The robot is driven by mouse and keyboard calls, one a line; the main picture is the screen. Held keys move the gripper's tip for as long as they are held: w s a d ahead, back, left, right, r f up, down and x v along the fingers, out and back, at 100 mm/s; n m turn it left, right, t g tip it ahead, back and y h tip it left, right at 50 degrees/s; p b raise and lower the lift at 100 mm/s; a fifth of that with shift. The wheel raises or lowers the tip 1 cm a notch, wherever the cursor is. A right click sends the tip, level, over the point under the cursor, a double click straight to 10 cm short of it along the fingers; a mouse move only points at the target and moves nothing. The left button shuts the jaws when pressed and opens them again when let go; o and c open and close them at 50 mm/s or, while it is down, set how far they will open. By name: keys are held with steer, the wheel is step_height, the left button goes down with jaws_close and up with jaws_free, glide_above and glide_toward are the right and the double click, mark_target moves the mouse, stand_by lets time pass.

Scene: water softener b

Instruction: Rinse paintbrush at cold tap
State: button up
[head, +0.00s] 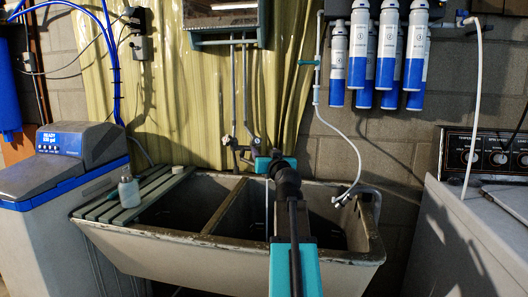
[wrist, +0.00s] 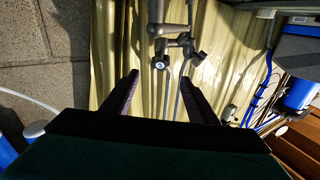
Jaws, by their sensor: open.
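My gripper (head: 268,162) is open and reaches out over the sink in front of the wall taps. In the wrist view its two dark fingers (wrist: 158,84) are apart, with nothing held between them. A grey tap with a blue dot (wrist: 160,64) shows just beyond the gap between the fingertips; contact is not visible. In the head view my gripper partly hides this tap. A thin teal item (head: 98,188), possibly the paintbrush, lies on the slatted board beside a bottle; it is too small to be sure. A thin pale vertical streak below my gripper may be water.
The double-basin sink (head: 190,236) has a slatted board (head: 150,190) over its left end, carrying a pale bottle (head: 129,191). A second tap (head: 227,141) sits to the left. A white hose (head: 345,140) hangs at the right, below the filter cartridges (head: 388,50).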

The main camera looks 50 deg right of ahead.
steer(key=shift+s+a, duration=0.35)
steer(key=shift+s, duration=0.2)
